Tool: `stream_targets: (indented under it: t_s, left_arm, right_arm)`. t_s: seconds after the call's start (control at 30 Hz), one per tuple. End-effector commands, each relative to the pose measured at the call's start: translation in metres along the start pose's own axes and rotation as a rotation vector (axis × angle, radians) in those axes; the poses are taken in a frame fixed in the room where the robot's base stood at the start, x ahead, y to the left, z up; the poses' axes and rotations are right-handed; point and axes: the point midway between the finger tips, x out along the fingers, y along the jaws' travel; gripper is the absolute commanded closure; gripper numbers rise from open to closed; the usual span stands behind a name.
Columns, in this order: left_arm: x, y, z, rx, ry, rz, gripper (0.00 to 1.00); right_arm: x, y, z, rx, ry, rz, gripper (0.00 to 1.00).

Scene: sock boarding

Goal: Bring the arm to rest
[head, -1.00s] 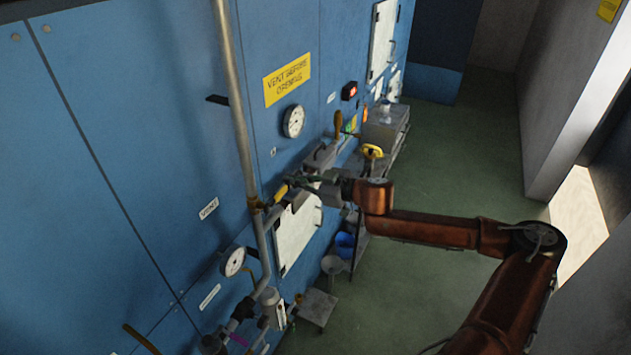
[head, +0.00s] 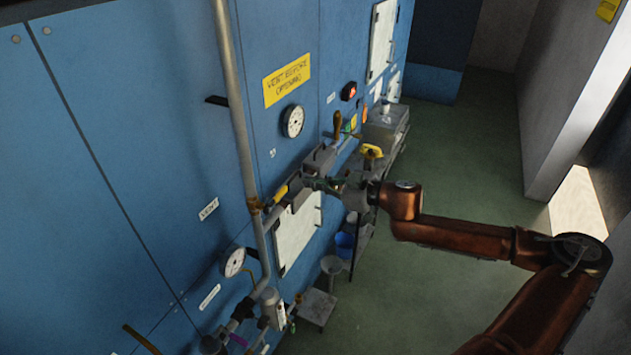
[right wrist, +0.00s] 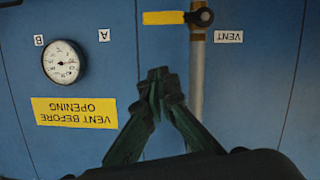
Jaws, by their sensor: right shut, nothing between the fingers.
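My right arm comes in from the right in the head view. My right gripper (head: 312,181) is in front of the blue panel (head: 120,130), near a grey box fitting and a yellow-handled valve (head: 281,193) on the pipe. In the right wrist view the gripper's fingers (right wrist: 160,75) are together with nothing between them. There the blue panel stands beyond the fingertips, with a vertical pipe (right wrist: 197,75) and a yellow lever (right wrist: 163,18) ahead. From the head view I cannot tell whether the gripper touches the fitting. My left gripper is in neither view.
A yellow sign (head: 287,80) and a dial gauge (head: 293,121) are on the panel. A blue bucket (head: 345,243) and a small grey stand (head: 316,307) are below. The green floor (head: 450,170) to the right is open, up to a grey wall.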

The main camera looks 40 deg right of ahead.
Motion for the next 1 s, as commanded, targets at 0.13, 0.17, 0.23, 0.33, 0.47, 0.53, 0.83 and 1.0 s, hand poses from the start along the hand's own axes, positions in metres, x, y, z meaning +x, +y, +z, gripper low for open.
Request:
stream_targets:
  t_s: [0.13,0.17,0.23,0.33,0.47,0.53,0.83,1.0]
  left_arm:
    - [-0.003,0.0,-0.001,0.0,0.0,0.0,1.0]
    - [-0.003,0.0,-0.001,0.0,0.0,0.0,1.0]
    - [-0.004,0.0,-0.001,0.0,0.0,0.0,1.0]
    - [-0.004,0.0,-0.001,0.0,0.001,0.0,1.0]
    - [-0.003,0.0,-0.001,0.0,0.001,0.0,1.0]
    - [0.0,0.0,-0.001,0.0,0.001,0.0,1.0]
    - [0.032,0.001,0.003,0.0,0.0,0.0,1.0]
    - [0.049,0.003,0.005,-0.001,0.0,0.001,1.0]
  right_arm:
    - [-0.006,0.001,0.0,0.001,-0.001,0.0,1.0]
    - [-0.007,0.001,0.0,0.001,-0.001,0.0,1.0]
    - [-0.008,0.001,0.0,0.0,-0.001,0.001,1.0]
    - [-0.008,0.001,0.0,0.0,0.0,0.001,1.0]
    - [-0.009,0.004,0.003,0.001,-0.001,0.007,1.0]
    - [-0.01,0.014,0.013,0.005,-0.002,0.029,1.0]
    - [-0.046,0.124,0.157,0.047,-0.064,0.291,1.0]
    - [-0.078,0.166,0.27,0.082,-0.143,0.429,1.0]
